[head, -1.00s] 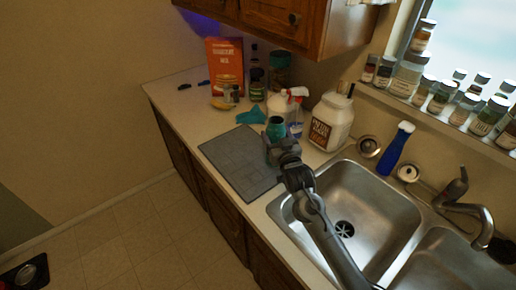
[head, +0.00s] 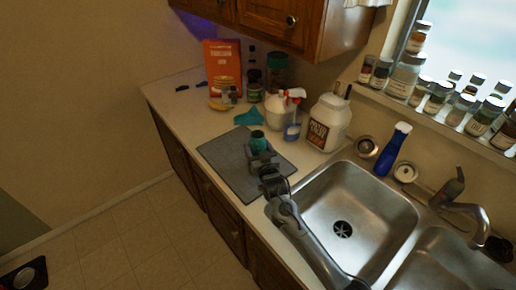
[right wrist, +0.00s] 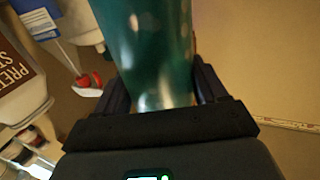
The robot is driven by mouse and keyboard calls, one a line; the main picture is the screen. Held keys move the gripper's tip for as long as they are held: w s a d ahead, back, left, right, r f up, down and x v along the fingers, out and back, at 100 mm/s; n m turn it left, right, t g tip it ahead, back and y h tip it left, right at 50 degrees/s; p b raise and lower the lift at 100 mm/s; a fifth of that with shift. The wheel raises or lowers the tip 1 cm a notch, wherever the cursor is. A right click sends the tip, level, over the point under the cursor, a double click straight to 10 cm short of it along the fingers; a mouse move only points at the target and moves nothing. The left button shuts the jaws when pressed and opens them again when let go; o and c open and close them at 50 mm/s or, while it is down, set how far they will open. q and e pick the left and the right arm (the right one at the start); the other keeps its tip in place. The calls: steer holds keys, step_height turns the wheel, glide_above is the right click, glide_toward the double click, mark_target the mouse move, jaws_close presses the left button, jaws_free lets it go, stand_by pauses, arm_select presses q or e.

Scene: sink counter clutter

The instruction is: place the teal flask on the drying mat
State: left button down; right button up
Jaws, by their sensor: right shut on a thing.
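The teal flask (head: 258,142) is upright between the fingers of my right gripper (head: 260,157) in the head view. It stands over the dark grey drying mat (head: 222,153), near the mat's right part. I cannot tell whether its base touches the mat. In the right wrist view the teal flask (right wrist: 155,50) fills the space between the two dark fingers of the right gripper (right wrist: 155,90), which is shut on it. The flask's lower part is hidden by the gripper in the head view. My left gripper is not in view.
A white jug (head: 326,122), a spray bottle (head: 293,115) and a teal cloth (head: 249,117) are behind the mat. The sink (head: 350,215) is to the right. The mat's left part is clear. Its front edge lies near the counter edge.

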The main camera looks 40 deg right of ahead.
steer(key=o, duration=1.2)
steer(key=shift+f, duration=0.1)
steer(key=shift+c, duration=0.2)
steer(key=v, duration=1.2)
steer(key=shift+b, duration=0.35)
